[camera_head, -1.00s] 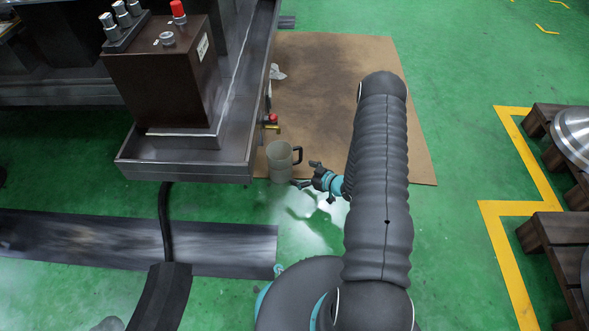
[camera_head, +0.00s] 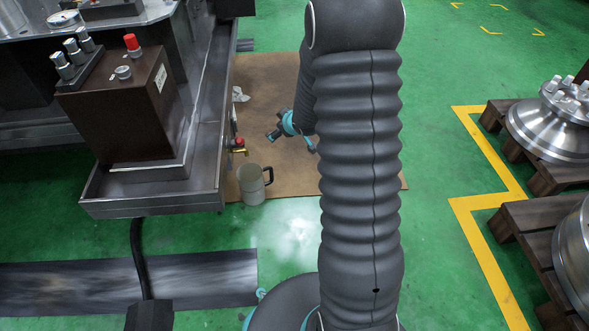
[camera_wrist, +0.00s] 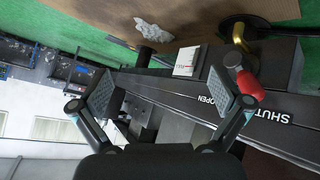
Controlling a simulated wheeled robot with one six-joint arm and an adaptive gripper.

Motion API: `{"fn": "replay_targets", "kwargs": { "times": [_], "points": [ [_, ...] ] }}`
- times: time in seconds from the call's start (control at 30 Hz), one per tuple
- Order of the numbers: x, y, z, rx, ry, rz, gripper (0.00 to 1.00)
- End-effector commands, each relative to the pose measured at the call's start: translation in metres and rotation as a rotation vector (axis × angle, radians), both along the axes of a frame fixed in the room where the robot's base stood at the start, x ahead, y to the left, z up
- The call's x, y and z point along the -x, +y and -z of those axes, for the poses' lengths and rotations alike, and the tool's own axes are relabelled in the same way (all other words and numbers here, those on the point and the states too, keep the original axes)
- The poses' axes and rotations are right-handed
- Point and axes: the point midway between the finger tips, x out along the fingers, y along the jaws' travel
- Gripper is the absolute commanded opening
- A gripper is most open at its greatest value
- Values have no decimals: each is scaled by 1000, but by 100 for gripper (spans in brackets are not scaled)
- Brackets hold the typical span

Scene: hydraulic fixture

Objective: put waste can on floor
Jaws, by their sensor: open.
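The waste can, a pale grey pitcher-like can (camera_head: 251,185) with a dark handle on its right, stands upright at the near edge of the brown sheet on the floor, beside the metal tray. My gripper (camera_head: 291,138) is above and beyond the can, apart from it, partly hidden by my arm. In the wrist view my gripper (camera_wrist: 166,97) is open with nothing held. The can does not show in the wrist view.
The brown sheet (camera_head: 290,180) lies on the green floor. A valve with a red handle (camera_wrist: 250,85) sits at the side of the tray (camera_head: 150,205), close to my gripper. A crumpled white scrap (camera_wrist: 153,30) lies on the sheet. Wooden pallets (camera_head: 520,215) stand at right.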

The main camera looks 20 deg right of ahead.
Motion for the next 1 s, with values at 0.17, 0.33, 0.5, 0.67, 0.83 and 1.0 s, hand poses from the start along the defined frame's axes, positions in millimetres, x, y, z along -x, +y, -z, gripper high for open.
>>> {"fn": "replay_targets", "kwargs": {
  "times": [0.17, 0.33, 0.5, 0.67, 0.83, 1.0],
  "points": [
    [29, 6, -67, 26, 28, 96, 100],
    [69, 16, -117, 21, 66, 185, 100],
    [118, 30, -158, -9, 107, 261, 100],
    [170, 48, -187, -56, 151, 316, 100],
    [232, 70, -208, -120, 206, 354, 100],
    [292, 92, -218, -190, 268, 369, 100]
  ]
}}
